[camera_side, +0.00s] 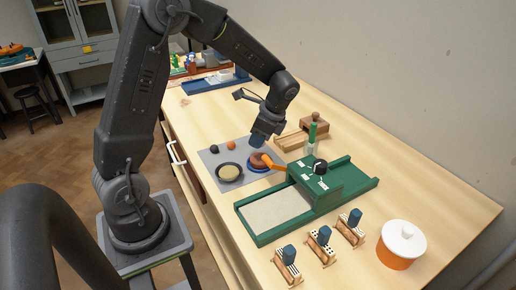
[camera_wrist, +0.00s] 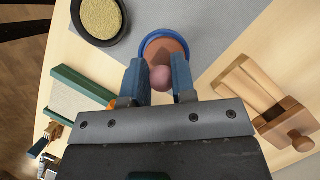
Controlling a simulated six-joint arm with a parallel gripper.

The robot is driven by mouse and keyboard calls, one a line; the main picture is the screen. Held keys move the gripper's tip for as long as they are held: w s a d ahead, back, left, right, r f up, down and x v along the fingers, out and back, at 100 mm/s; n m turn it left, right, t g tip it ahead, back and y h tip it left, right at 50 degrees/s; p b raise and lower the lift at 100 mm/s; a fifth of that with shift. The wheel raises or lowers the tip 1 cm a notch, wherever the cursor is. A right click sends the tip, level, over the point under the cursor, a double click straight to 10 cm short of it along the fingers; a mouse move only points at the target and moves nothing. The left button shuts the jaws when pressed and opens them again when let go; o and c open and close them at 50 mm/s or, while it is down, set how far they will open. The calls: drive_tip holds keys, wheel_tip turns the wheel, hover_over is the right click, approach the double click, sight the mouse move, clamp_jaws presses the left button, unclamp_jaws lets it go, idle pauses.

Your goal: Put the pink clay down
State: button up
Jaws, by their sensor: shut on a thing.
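The pink clay (camera_wrist: 161,78) is a small round ball between the two blue fingers of my gripper (camera_wrist: 159,82). My gripper is shut on it. Past the ball in the wrist view is a round blue-rimmed dish (camera_wrist: 146,41) with a reddish-brown inside. In the side view my gripper (camera_side: 259,141) points down just above this blue dish (camera_side: 252,168), which stands on a grey mat (camera_side: 210,165). I cannot make out the clay in the side view. The gap between the ball and the dish is hard to judge.
A green press (camera_side: 315,185) with an orange handle (camera_side: 273,163) stands close right. A wooden tool (camera_side: 290,143) lies behind. Stamps and a lidded jar (camera_side: 400,247) stand in front.

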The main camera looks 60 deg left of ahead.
sight(258, 157)
drive_tip(key=shift+f, duration=1.95)
drive_tip(key=shift+f, duration=0.1)
drive_tip(key=o, duration=0.9)
drive_tip(key=v, duration=1.1)
drive_tip(key=s+d+r+n+t+h, duration=0.1)
drive_tip(key=s+d+r+n+t, duration=0.3)
drive_tip(key=s, duration=0.5)
drive_tip(key=s+d+r+n+t+h, duration=0.2)
drive_tip(key=s+d+r+n+t, duration=0.2)
drive_tip(key=s+d, duration=0.3)
drive_tip(key=shift+s+n+t, duration=0.4)
drive_tip(key=shift+s+n, duration=0.1)
drive_tip(key=shift+s, duration=0.45)
